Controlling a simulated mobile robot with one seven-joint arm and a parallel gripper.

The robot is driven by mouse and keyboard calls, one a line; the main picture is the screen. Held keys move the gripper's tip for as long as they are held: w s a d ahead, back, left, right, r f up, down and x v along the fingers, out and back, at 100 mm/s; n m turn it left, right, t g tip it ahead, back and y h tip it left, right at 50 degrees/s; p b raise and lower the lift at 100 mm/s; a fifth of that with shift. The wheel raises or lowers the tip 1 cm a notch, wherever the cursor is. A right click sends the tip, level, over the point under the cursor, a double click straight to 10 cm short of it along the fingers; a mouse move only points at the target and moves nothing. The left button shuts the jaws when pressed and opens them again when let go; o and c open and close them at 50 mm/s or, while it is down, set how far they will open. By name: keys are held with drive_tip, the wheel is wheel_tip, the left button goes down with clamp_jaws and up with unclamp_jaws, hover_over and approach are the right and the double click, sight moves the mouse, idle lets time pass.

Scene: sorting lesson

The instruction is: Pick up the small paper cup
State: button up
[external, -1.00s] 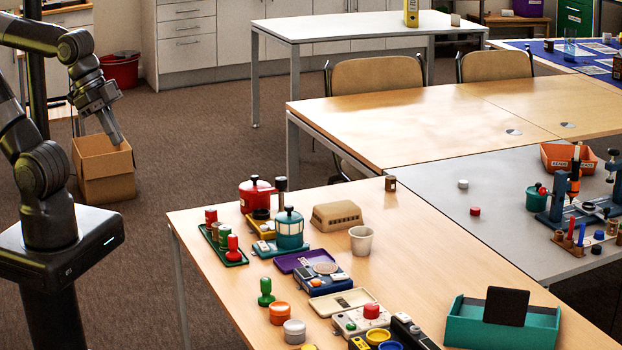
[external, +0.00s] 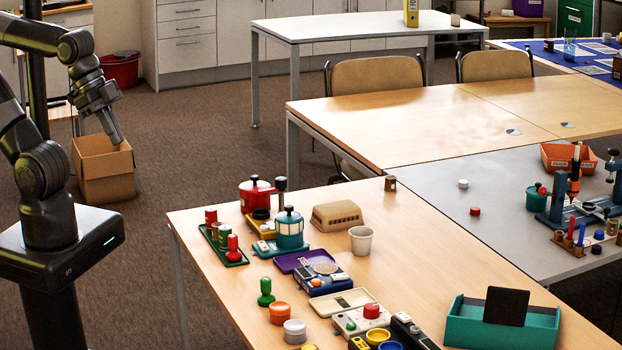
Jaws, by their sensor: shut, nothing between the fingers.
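A small white paper cup (external: 361,241) stands upright on the wooden table (external: 450,270), just right of a tan ribbed box and the teal-topped device. My gripper (external: 118,140) is at the upper left, pointing down, in front of a cardboard box on the floor in the picture. It is shut and empty, well away to the left of the cup. Nothing hides the cup.
Left of the cup are a tan ribbed box (external: 337,215), a teal stamp device (external: 289,230), a red pot (external: 256,194) and a purple tray (external: 304,261). A teal tray (external: 502,325) stands at the front right. Bare tabletop lies right of the cup.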

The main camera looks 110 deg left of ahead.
drive_tip(key=o, duration=1.6)
drive_tip(key=shift+o, duration=0.2)
drive_tip(key=shift+w, duration=0.1)
